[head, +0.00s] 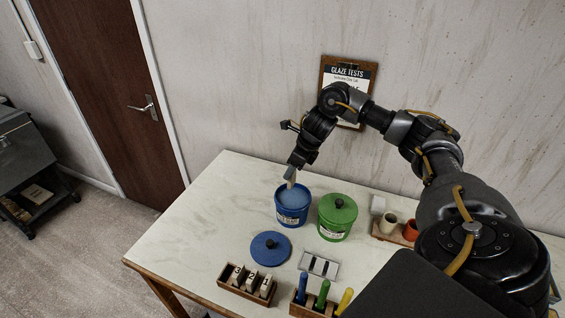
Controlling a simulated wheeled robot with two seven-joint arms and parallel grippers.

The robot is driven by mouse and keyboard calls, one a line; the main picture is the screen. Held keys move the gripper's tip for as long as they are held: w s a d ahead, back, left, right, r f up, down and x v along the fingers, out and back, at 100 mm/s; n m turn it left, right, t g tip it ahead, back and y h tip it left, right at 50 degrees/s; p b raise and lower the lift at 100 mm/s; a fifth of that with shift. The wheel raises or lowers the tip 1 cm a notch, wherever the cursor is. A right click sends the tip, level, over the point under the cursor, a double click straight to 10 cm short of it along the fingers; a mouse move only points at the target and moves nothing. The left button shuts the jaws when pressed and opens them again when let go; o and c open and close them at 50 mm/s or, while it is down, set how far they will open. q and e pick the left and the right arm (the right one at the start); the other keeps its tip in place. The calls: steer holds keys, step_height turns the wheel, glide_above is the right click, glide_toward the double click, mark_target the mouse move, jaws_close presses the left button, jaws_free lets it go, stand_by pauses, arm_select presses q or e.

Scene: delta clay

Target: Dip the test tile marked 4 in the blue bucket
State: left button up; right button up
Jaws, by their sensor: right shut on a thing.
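The blue bucket (291,213) stands open on the table, with bluish glaze inside. My right gripper (291,178) is just above its mouth, pointing down. It is shut on a pale test tile (291,184) that hangs upright, its lower end at or inside the bucket's mouth. I cannot read a mark on this tile or tell whether it touches the glaze. The wooden tile rack (262,298) at the front holds several marked tiles. My left gripper is not in view.
The blue lid (271,248) lies in front of the bucket. A lidded green bucket (337,222) stands close on the right. A grey slotted rack (319,264), a holder with coloured tools (322,299) and small cups (389,223) are nearby. The table's left part is clear.

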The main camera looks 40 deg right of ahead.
mark_target(293, 181)
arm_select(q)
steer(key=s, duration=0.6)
arm_select(e)
steer(key=shift+s+a+b, duration=0.15)
steer(key=shift+s+b, duration=0.3)
steer(key=shift+s, duration=0.8)
steer(key=shift+w+f+b, duration=0.5)
steer(key=shift+w+f, duration=0.35)
steer(key=shift+f, duration=0.2)
steer(key=shift+s+f+b, duration=0.1)
steer(key=shift+f+b, duration=0.5)
steer(key=shift+f, duration=0.15)
steer(key=shift+s+f+b, duration=0.2)
steer(key=shift+f+b, duration=0.1)
steer(key=shift+b, duration=0.05)
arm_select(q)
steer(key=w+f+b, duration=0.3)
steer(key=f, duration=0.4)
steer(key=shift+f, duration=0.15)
arm_select(e)
step_height(293, 181, down, 5)
steer(key=shift+r, duration=0.2)
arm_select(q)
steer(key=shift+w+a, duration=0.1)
